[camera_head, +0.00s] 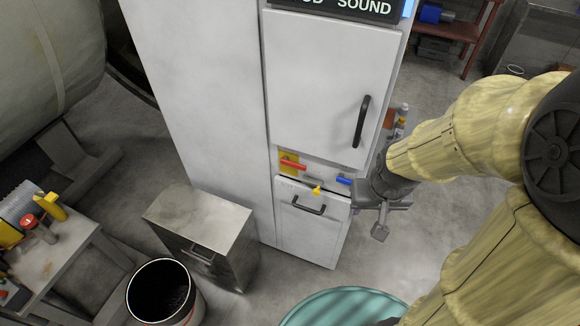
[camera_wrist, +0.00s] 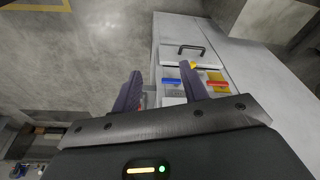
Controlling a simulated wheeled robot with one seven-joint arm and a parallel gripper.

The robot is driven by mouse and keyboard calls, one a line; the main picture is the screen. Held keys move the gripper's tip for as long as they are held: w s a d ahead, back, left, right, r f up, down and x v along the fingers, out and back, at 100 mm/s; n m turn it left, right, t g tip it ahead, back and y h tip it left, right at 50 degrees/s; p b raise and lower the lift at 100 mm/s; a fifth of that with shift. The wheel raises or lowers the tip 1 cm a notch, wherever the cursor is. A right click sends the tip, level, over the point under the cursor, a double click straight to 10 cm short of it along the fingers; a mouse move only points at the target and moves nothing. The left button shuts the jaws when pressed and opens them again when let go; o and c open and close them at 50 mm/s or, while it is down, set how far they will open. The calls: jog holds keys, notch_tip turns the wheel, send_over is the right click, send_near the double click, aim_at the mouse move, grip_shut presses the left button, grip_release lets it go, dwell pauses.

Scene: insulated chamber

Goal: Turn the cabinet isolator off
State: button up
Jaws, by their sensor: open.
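The white cabinet (camera_head: 205,90) has a narrow control strip between its upper and lower doors. A red handle (camera_head: 293,165) on a yellow plate (camera_head: 287,157) sits at the strip's left and looks like the isolator; the handle lies roughly crosswise. A blue handle (camera_head: 344,181) is at the strip's right, and a small yellow handle (camera_head: 317,190) lies between and lower. In the wrist view the red handle (camera_wrist: 217,83) is right of the fingers and the blue handle (camera_wrist: 171,81) shows between them. My gripper (camera_wrist: 160,78) is open and empty, beside the strip's right end.
The upper door has a black handle (camera_head: 361,122); the lower door has another (camera_head: 309,207). A low metal cabinet (camera_head: 200,222), a black bin (camera_head: 160,292) and a teal drum (camera_head: 345,306) stand in front. A cluttered bench (camera_head: 75,255) is at left.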

jog(key=o, duration=0.3)
jog(key=shift+w+a+f, duration=0.2)
jog(key=shift+w, duration=0.05)
jog(key=o, duration=0.8)
jog(key=w+a+f+b, duration=0.1)
jog(key=w, duration=0.1)
jog(key=w+a+f+t, duration=0.1)
jog(key=w+a+f, duration=0.1)
jog(key=w+a+f+t+b, duration=0.1)
jog(key=w+a, duration=0.1)
jog(key=shift+a+f+m+y+b, duration=0.2)
jog(key=shift+m+y+b, duration=0.1)
jog(key=shift+m+y, duration=0.1)
jog(key=shift+o, duration=0.2)
jog(key=m+t+h+b, duration=0.3)
jog(key=t+h+b, duration=0.1)
jog(key=t+b, duration=0.4)
send_near(292, 166)
jog(key=s+f, duration=0.3)
jog(key=s, duration=0.1)
jog(key=s+a+t+h+b, duration=0.2)
jog(key=s+a+t+h, duration=0.1)
jog(key=s+a+t, duration=0.1)
jog(key=shift+s+f, duration=0.3)
jog(key=shift+f, duration=0.15)
